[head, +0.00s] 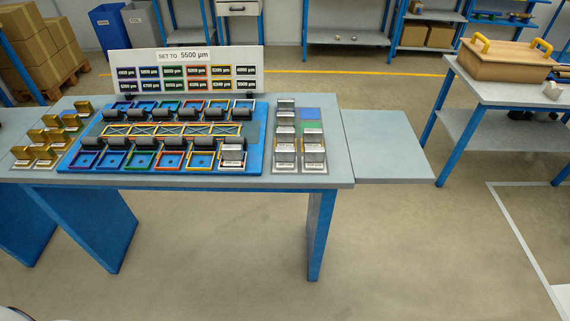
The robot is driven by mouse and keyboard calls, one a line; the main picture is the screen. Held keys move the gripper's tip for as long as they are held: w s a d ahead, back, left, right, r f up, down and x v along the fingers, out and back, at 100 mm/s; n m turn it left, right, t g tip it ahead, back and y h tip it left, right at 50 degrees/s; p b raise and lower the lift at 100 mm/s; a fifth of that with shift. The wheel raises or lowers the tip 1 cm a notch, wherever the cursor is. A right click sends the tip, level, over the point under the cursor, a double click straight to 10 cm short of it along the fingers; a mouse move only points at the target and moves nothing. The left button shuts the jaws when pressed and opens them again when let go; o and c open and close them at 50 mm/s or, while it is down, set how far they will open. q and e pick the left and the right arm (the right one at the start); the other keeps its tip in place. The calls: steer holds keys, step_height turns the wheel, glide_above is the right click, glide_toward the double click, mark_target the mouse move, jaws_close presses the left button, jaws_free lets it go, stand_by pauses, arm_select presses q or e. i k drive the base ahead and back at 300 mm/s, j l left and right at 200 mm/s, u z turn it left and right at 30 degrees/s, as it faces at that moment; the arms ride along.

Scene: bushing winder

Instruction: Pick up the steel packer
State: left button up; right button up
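Several silver steel packers (285,145) stand in two columns on a grey tray (275,171) at the right end of the table. The right column has coloured bare spots, blue (311,114) and green (313,127), at its far end. Another silver block (233,153) sits in the near right slot of the blue board (258,120). Small labels lie in front of some blocks, but I cannot read them surely. I cannot tell which block is the one named. Neither of my grippers is in view.
Brass-coloured blocks (46,136) stand at the table's left end. A sign reading "SET TO 5500 µm" (183,55) stands behind the board. A bare grey side shelf (385,150) adjoins the table's right. A wooden box (505,62) with yellow handles is on another table. The front floor is clear.

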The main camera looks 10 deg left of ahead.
mark_target(284, 156)
steer(key=i+j, duration=0.15)
steer(key=j, duration=0.2)
steer(key=i+j+z, duration=0.1)
steer(key=j, duration=0.25)
steer(key=i+j, duration=0.25)
steer(key=j+z, duration=0.05)
steer(key=j, duration=0.05)
